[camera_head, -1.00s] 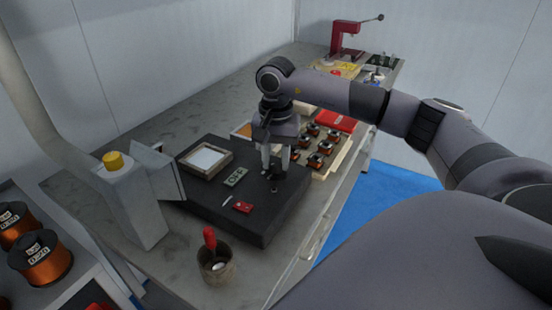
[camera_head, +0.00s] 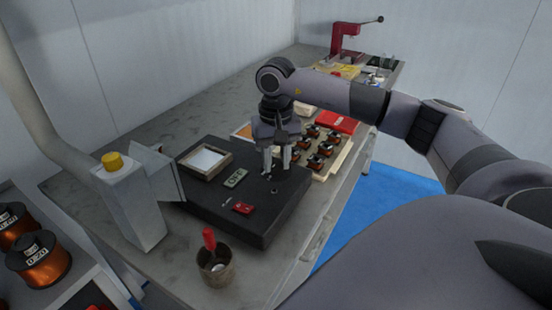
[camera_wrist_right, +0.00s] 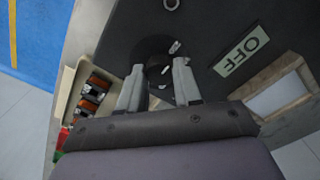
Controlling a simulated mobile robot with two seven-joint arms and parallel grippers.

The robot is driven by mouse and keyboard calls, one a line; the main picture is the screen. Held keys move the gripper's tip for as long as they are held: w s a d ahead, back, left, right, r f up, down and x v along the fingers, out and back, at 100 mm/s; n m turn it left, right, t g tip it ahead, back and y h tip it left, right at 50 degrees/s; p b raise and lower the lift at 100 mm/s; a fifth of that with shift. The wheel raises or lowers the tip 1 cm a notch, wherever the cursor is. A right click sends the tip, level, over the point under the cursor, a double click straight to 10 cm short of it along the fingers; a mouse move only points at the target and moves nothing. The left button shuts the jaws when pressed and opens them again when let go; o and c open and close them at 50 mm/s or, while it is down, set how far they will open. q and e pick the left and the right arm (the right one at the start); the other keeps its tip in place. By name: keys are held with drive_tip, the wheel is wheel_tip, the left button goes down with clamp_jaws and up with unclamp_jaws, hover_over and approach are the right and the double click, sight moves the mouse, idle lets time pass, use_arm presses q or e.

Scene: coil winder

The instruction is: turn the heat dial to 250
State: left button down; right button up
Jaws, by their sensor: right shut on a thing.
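The black machine box (camera_head: 250,215) stands on the bench with a small display (camera_head: 235,178) on its top. In the right wrist view the display (camera_wrist_right: 241,52) reads OFF. The heat dial (camera_wrist_right: 159,71) is a dark round knob on the box, with a pale mark on it; the fingers partly hide it. My right gripper (camera_head: 276,166) points down at the box top, and its fingers (camera_wrist_right: 158,80) are shut on the dial, one on each side. My left gripper is not in view.
A red switch (camera_head: 243,208) and a pale framed pan (camera_head: 204,161) are on the box. A tray of copper coils (camera_head: 346,155) stands just beyond my right gripper. A cup with a red-handled tool (camera_head: 216,268) stands in front. A post with a yellow button (camera_head: 113,161) is at left.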

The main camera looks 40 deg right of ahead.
sight(276, 164)
drive_tip(key=o, duration=1)
drive_tip(key=shift+o, duration=0.2)
drive_tip(key=shift+r, duration=0.1)
wheel_tip(276, 164, up, 7)
drive_tip(key=shift+r, duration=0.1)
